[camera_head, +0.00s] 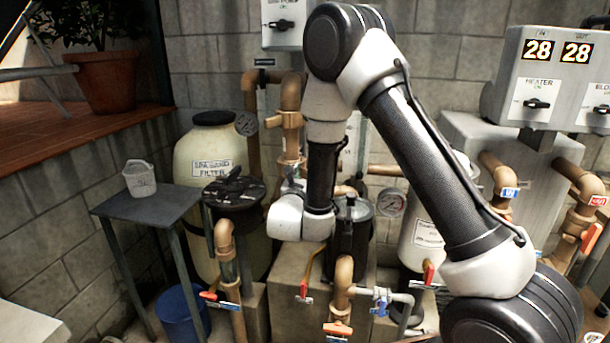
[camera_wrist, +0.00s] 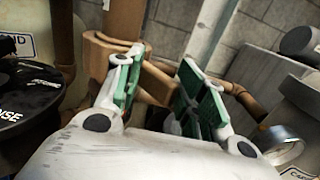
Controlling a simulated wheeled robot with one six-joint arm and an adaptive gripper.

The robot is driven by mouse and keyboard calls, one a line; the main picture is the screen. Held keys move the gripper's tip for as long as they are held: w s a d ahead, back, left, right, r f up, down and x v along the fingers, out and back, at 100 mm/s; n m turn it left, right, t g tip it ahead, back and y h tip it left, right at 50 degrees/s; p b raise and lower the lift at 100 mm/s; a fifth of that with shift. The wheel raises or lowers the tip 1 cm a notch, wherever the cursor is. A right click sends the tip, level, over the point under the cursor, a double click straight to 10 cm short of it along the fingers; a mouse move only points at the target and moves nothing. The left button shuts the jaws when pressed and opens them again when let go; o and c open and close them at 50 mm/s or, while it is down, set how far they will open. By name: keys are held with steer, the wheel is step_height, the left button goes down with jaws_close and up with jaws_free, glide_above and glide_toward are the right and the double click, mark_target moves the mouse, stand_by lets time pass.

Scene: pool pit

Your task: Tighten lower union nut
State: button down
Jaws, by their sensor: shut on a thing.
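The brown vertical pipe with its upper union (camera_head: 290,119) stands behind my arm, left of the middle in the head view. My gripper (camera_head: 292,182) is low on this pipe, partly hidden by my own wrist. In the wrist view my gripper (camera_wrist: 162,88) has its green-padded fingers on either side of a brown part, the lower union nut (camera_wrist: 150,88). It is shut on the nut, which is mostly hidden between the pads. The brown pipe (camera_wrist: 118,18) with a wider collar rises just beyond the fingers.
A black multiport valve (camera_head: 234,190) is left of my gripper, in front of the cream sand filter (camera_head: 205,160). A dark pump housing (camera_head: 350,240) stands just right and below.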

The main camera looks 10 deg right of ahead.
steer(key=shift+d+f, duration=0.55)
steer(key=shift+f, duration=0.2)
steer(key=c, duration=1.5)
jaws_free()
steer(key=shift+o, duration=0.2)
steer(key=shift+g, duration=0.3)
steer(key=shift+f, duration=0.1)
steer(key=shift+s+a, duration=0.2)
steer(key=shift+s, duration=0.05)
steer(key=r+v, duration=0.1)
steer(key=v, duration=1)
steer(key=shift+a, duration=0.45)
steer(key=shift+s, duration=0.1)
